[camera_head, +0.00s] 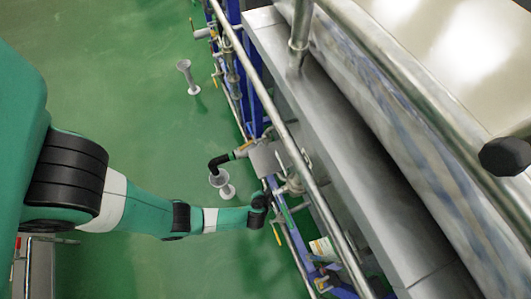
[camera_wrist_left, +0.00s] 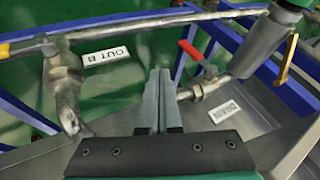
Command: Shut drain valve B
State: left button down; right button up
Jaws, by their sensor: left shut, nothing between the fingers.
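In the left wrist view my left gripper (camera_wrist_left: 160,78) is shut and empty, its two fingers pressed together. Just to the right of the fingertips is a valve with a red lever handle (camera_wrist_left: 192,52) on a short metal pipe (camera_wrist_left: 200,88). The handle slants up and left, across the line of the pipe. The fingers appear apart from the handle. A small white label (camera_wrist_left: 225,112) below that pipe is too blurred to read for certain. In the head view the left wrist (camera_head: 258,204) reaches the pipework, and its fingertips are hard to make out. My right gripper is not in view.
A label reading OUT B (camera_wrist_left: 106,57) lies left of the fingers, near a bent metal pipe (camera_wrist_left: 64,85). A yellow lever (camera_wrist_left: 287,60) stands at the right. A long rail (camera_head: 300,165) runs above the pipework. The green floor (camera_head: 130,90) is mostly clear.

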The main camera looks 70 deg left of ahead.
pick_arm(q)
jog(key=w+a+f+b, duration=0.1)
jog(key=a+f+b, duration=0.3)
jog(key=a, duration=0.3)
jog(key=shift+w+a+f, duration=0.2)
jog(key=shift+w+f, duration=0.05)
jog(key=shift+f, duration=0.5)
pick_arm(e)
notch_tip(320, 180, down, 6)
